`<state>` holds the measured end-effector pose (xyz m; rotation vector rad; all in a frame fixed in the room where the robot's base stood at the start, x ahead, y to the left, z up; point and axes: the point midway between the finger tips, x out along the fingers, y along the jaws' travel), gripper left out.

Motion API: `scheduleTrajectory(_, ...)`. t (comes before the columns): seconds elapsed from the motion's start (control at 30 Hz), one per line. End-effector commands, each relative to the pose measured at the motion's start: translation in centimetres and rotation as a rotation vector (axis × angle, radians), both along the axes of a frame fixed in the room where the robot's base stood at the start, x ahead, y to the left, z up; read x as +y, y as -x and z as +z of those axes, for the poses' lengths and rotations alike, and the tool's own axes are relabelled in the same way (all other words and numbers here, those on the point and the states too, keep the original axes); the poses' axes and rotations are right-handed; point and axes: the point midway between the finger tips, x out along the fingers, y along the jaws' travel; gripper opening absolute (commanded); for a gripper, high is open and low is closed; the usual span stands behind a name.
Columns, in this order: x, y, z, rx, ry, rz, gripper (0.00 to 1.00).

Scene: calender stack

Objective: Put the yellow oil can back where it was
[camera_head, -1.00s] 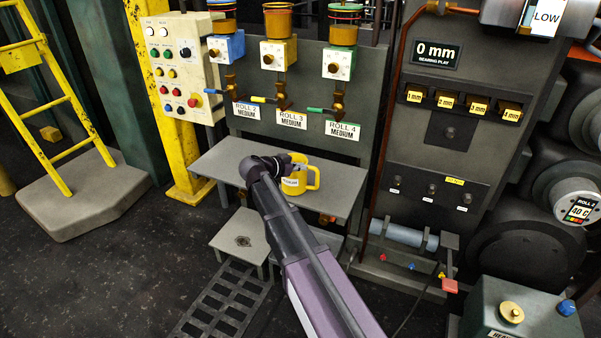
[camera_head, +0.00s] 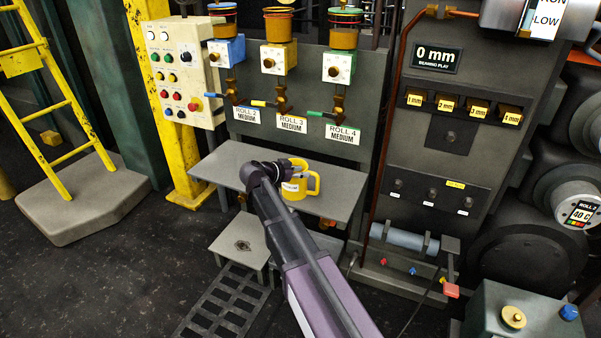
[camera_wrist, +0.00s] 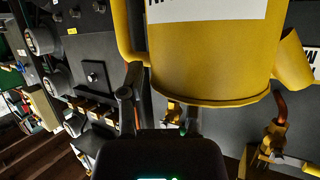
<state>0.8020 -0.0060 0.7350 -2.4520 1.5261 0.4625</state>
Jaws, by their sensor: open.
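The yellow oil can (camera_head: 297,190) stands upright on the grey shelf (camera_head: 230,160) below the valves, with its handle to the right and a white label on its side. In the wrist view the can (camera_wrist: 205,60) fills the upper middle, close in front of the fingers. My gripper (camera_wrist: 162,105) is open beside the can. Its left finger overlaps the lower end of a yellow loop on the can; I cannot tell whether it touches. In the head view my wrist (camera_head: 265,172) is just left of the can and hides part of it.
A panel with valves and oil cups (camera_head: 342,38) rises behind the shelf. A white button panel (camera_head: 180,70) stands to the left. A low step (camera_head: 240,245) and a floor grate (camera_head: 215,305) lie below. The shelf's right part is clear.

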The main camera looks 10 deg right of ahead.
Motion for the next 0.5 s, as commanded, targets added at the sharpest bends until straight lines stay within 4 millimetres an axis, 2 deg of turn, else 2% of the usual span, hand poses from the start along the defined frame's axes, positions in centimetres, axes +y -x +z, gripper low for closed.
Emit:
scheduleTrajectory(0.23,0.1,0.1,0.3,0.000,0.000,0.000,0.43)
scheduleTrajectory(0.5,2.4,1.3,1.6,-0.001,0.000,0.002,0.43)
